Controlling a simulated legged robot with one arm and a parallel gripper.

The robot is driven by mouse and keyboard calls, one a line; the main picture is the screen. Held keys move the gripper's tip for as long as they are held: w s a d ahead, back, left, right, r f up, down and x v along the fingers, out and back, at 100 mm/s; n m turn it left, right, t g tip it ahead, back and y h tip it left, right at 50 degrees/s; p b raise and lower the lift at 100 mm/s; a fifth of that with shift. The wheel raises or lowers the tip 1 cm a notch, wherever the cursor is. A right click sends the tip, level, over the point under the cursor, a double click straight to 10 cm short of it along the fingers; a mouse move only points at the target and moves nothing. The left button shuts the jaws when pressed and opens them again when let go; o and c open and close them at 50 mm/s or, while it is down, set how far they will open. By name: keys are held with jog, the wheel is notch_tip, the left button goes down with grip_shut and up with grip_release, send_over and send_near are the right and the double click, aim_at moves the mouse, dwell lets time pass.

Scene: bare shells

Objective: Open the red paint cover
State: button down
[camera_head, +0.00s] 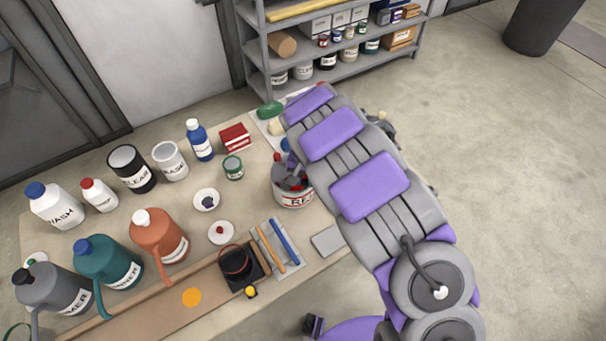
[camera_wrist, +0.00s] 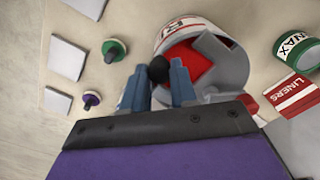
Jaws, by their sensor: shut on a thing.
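The red paint can (camera_head: 294,198) is white with a red label and stands on the table under my arm. In the wrist view the red paint can (camera_wrist: 179,27) is open at least in part, with red showing inside. A grey flat piece (camera_wrist: 224,57) lies across its mouth; I cannot tell if it is the cover or my own part. My gripper (camera_wrist: 158,76) is at the can's rim, its two blue-grey fingers shut on a black round knob (camera_wrist: 158,68). How the knob joins the cover is hidden.
Bottles (camera_head: 198,140), jugs (camera_head: 160,235), a red box (camera_head: 235,137) and a small green can (camera_head: 233,167) stand around on the table. A shelf (camera_head: 250,45) is behind. The floor at right is open.

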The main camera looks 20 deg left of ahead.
jog(key=s+d, duration=0.3)
jog(key=d, duration=0.1)
jog(key=shift+s+d+p, duration=0.1)
jog(key=shift+s+p, duration=0.25)
jog(key=shift+p, duration=0.05)
jog(key=c, duration=0.9)
grip_release()
notch_tip(320, 180, up, 17)
jog(key=shift+w+r+p, duration=0.1)
jog(key=shift+r+p, duration=0.05)
jog(key=shift+p, duration=0.75)
